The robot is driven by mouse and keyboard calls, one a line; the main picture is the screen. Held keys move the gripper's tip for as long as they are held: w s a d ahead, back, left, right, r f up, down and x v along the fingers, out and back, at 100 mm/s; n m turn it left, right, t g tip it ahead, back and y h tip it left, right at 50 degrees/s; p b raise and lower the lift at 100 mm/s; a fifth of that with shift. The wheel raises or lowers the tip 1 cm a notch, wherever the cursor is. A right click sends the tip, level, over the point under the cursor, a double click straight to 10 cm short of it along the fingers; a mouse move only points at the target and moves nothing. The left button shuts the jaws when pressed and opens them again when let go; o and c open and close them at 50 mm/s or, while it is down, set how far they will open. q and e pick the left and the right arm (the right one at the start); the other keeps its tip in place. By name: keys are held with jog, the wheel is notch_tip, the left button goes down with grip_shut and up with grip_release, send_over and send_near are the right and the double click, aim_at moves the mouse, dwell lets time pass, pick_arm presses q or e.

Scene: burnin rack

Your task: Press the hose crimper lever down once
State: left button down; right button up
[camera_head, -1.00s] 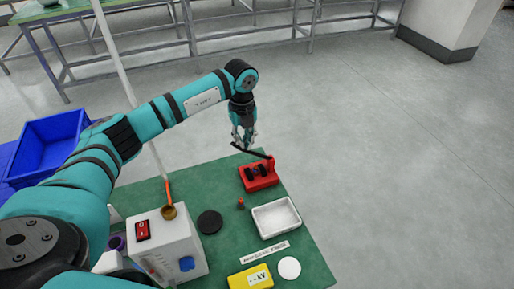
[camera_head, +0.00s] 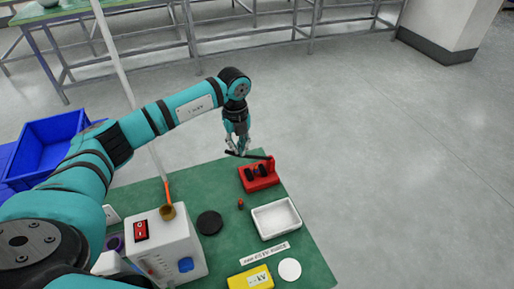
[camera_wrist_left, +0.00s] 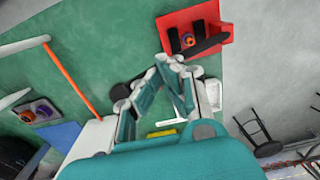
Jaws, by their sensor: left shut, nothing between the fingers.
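The hose crimper is a red block (camera_head: 262,180) with black parts, near the far edge of the green table. Its black lever (camera_head: 258,157) reaches left from the red upright and lies almost level. My left gripper (camera_head: 238,153) is shut and empty, pointing down at the lever's free left end. Whether it touches the lever is hard to tell. In the left wrist view the closed fingertips (camera_wrist_left: 172,62) are beside the end of the black lever (camera_wrist_left: 208,45), with the red crimper body (camera_wrist_left: 222,32) beyond. My right gripper is not in view.
On the green table (camera_head: 222,250) are a white tray (camera_head: 257,222), a black disc (camera_head: 210,222), a white disc (camera_head: 290,269), a yellow box (camera_head: 236,283) and a white box with a red switch (camera_head: 180,235). A blue bin (camera_head: 48,145) is at left. Open floor lies beyond.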

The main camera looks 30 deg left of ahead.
pick_arm(q)
jog(key=shift+s+a+f+b, duration=0.2)
jog(key=shift+f, duration=0.25)
jog(key=shift+s+a+f+b, duration=0.15)
jog(key=shift+s+f, duration=0.05)
jog(key=shift+f, duration=0.2)
jog(key=shift+s+f, duration=0.1)
jog(key=shift+f, duration=0.1)
jog(key=shift+s+a+f+b, duration=0.2)
jog(key=shift+f+b, duration=0.2)
jog(key=shift+f, duration=0.15)
jog(key=shift+s+a+f+b, duration=0.15)
jog(key=shift+f+b, duration=0.2)
jog(key=shift+f, duration=0.2)
jog(key=shift+r+p, duration=1.7)
jog(key=shift+r, duration=0.65)
notch_tip(320, 180, up, 11)
jog(key=p, duration=0.7)
jog(key=shift+r, duration=0.15)
